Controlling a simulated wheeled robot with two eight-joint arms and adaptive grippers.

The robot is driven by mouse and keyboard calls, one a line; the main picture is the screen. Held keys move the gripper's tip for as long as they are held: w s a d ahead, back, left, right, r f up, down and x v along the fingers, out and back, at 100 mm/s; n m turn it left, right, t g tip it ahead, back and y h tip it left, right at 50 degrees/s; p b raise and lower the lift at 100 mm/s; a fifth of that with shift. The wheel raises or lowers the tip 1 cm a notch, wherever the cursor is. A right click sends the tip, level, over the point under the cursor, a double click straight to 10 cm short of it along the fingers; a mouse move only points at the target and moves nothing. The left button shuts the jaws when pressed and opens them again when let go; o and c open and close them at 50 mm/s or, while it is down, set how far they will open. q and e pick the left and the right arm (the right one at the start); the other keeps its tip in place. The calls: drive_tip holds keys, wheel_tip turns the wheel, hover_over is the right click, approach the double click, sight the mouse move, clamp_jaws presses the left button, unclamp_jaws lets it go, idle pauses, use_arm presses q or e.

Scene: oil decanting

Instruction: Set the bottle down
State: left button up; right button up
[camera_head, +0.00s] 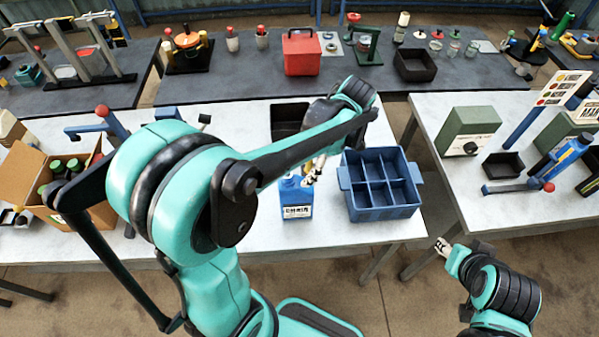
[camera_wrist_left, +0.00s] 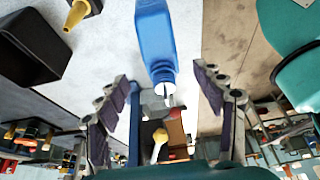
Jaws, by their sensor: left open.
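A blue bottle (camera_head: 297,199) with a white label stands upright on the white table, left of the blue divided crate (camera_head: 381,212). My left gripper (camera_head: 313,170) is above and close beside the bottle's top in the head view. In the left wrist view the same gripper (camera_wrist_left: 163,93) is open, its dark-padded fingers spread on either side of the neck of the bottle (camera_wrist_left: 155,40). Clear gaps show between both fingers and the bottle. My right gripper (camera_head: 441,246) is at the lower right, off the table's front edge; its jaws are too small to judge.
A black bin (camera_head: 287,116) stands behind the bottle; it also shows in the left wrist view (camera_wrist_left: 30,45), near a yellow funnel (camera_wrist_left: 82,12). A cardboard box (camera_head: 40,182) with bottles stands at the left. The table's front strip is free.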

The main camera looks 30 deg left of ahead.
use_arm(q)
drive_tip(key=shift+d+r, duration=0.1)
drive_tip(key=shift+r, duration=0.25)
drive_tip(key=s+d+r+m+t+h, duration=0.1)
drive_tip(key=s+m+t+h, duration=0.1)
drive_tip(key=m, duration=1)
drive_tip(key=s+d+r+m+t+h, duration=0.1)
drive_tip(key=s+m+t, duration=0.4)
drive_tip(key=m, duration=0.7)
drive_tip(key=shift+s+d+t+h, duration=0.15)
drive_tip(key=shift+d+t+h, duration=0.35)
drive_tip(key=shift+t, duration=0.7)
